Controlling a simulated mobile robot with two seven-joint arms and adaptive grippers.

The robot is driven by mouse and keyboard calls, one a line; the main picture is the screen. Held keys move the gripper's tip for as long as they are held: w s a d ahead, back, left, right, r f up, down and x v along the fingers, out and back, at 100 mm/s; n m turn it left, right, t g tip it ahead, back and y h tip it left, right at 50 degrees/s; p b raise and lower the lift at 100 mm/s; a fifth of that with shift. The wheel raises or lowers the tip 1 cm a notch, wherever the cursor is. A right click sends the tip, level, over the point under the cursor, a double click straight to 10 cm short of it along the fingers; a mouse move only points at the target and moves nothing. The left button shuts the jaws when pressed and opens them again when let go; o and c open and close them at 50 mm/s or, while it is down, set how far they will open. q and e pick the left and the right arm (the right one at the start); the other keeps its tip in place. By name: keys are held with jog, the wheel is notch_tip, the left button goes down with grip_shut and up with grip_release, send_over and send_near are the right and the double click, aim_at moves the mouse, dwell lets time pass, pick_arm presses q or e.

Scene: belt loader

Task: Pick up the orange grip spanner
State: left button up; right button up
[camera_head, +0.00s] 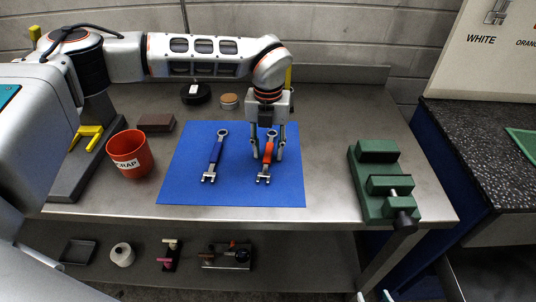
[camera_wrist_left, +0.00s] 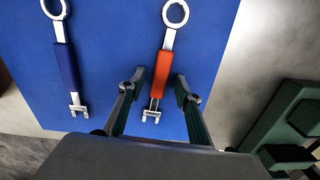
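The orange grip spanner (camera_head: 268,154) lies on the blue mat (camera_head: 190,190), with its ring end toward the back and its open jaw toward the front. It also shows in the left wrist view (camera_wrist_left: 160,74). My left gripper (camera_head: 268,150) is over this spanner, pointing down. In the left wrist view its open fingers (camera_wrist_left: 160,82) appear on either side of the orange handle, with gaps on both sides. I cannot tell how far the fingertips are above the mat. My right gripper is not in view.
A blue grip spanner (camera_head: 215,154) lies parallel to the left on the mat. A green vise (camera_head: 386,185) stands at the right of the bench. A red scrap cup (camera_head: 131,155) and a brown block (camera_head: 155,122) are at the left. A black round thing (camera_head: 195,93) is behind.

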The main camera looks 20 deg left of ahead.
aim_at(268, 153)
pick_arm(q)
grip_shut()
jog(key=shift+r, duration=0.1)
notch_tip(268, 153, up, 20)
dwell(0.5)
